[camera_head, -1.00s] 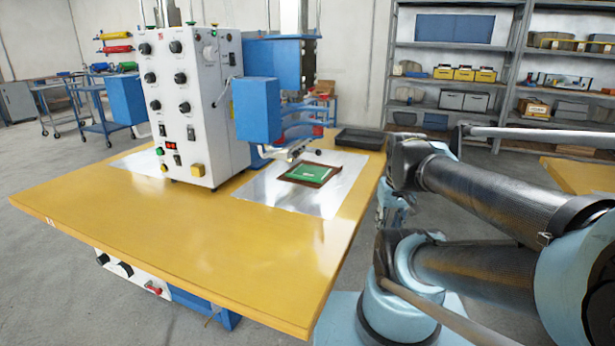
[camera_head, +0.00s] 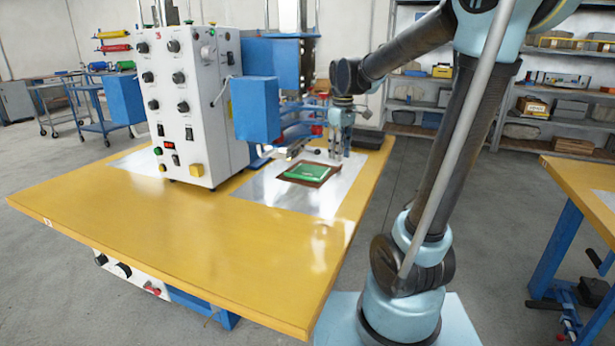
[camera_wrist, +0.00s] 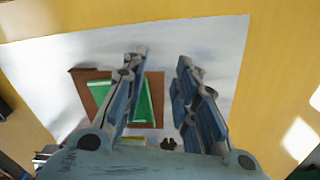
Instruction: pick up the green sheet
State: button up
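The green sheet (camera_head: 305,171) lies flat on a brown frame (camera_head: 321,180) on the silver plate of the yellow table. It also shows in the wrist view (camera_wrist: 145,106), partly hidden behind my gripper's left finger. My gripper (camera_head: 337,156) is above the silver plate, behind and to the right of the sheet in the head view. In the wrist view my gripper (camera_wrist: 162,62) has its two fingers apart with nothing between the tips. The left finger overlaps the sheet in the picture, and the right finger is over bare plate.
The white control box (camera_head: 190,110) with blue press parts (camera_head: 255,108) stands on the table left of the sheet, close to my gripper. A dark tray (camera_head: 365,139) sits at the table's back right corner. The front of the yellow table (camera_head: 215,240) is clear.

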aim_at(311, 173)
jog(key=w+a+n, duration=0.4)
jog(key=w+a, duration=0.5)
jog(key=a, duration=0.1)
jog(key=shift+g, duration=0.3)
notch_tip(311, 173, down, 7)
jog(key=shift+d+f, duration=0.1)
jog(key=shift+f, duration=0.1)
jog(key=shift+s+f, duration=0.15)
jog(key=shift+f, duration=1.2)
jog(key=shift+s+f, duration=0.15)
jog(key=shift+f, duration=1.2)
grip_shut()
